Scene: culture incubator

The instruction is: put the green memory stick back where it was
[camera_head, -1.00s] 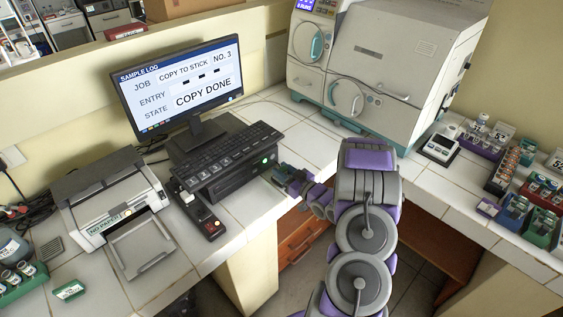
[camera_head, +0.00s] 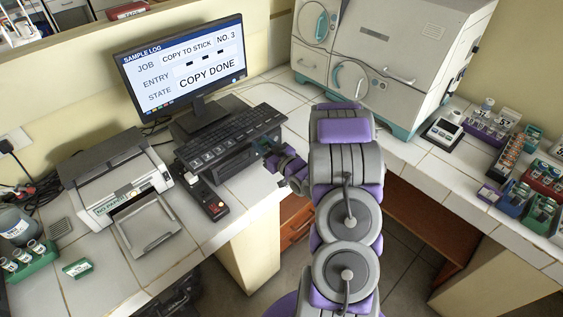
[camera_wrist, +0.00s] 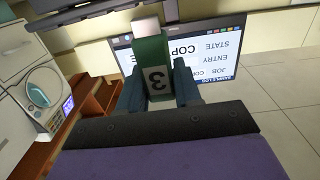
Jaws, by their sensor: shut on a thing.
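In the head view, my gripper (camera_head: 280,163) is at the right front of the black computer box (camera_head: 235,163), under the keyboard (camera_head: 230,138). The stick is hard to make out there, and I cannot tell whether its plug touches the box. The monitor (camera_head: 185,65) reads "COPY DONE".
A black strip with a red switch (camera_head: 214,208) lies left of the box. The incubator (camera_head: 390,60) stands behind; vial racks (camera_head: 520,200) are at right.

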